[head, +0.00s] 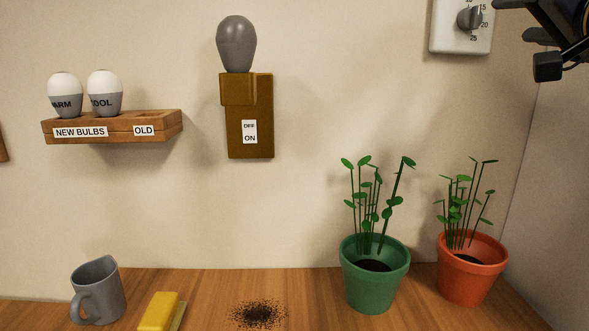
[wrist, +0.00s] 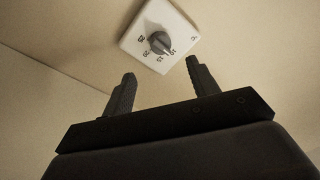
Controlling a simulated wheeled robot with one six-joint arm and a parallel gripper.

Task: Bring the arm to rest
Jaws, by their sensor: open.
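My gripper (wrist: 160,88) is open and empty in the wrist view, its two dark fingers spread apart. A white dial panel (wrist: 158,36) with a grey knob lies beyond the fingertips, apart from them. In the head view part of my gripper (head: 552,42) shows at the top right corner, right of the dial panel (head: 461,27). The top of the panel is cut off there, and the rest of my arm is out of frame.
A grey bulb (head: 237,44) sits in a brown wall fixture (head: 250,132). A wooden rack (head: 112,127) holds two white bulbs.

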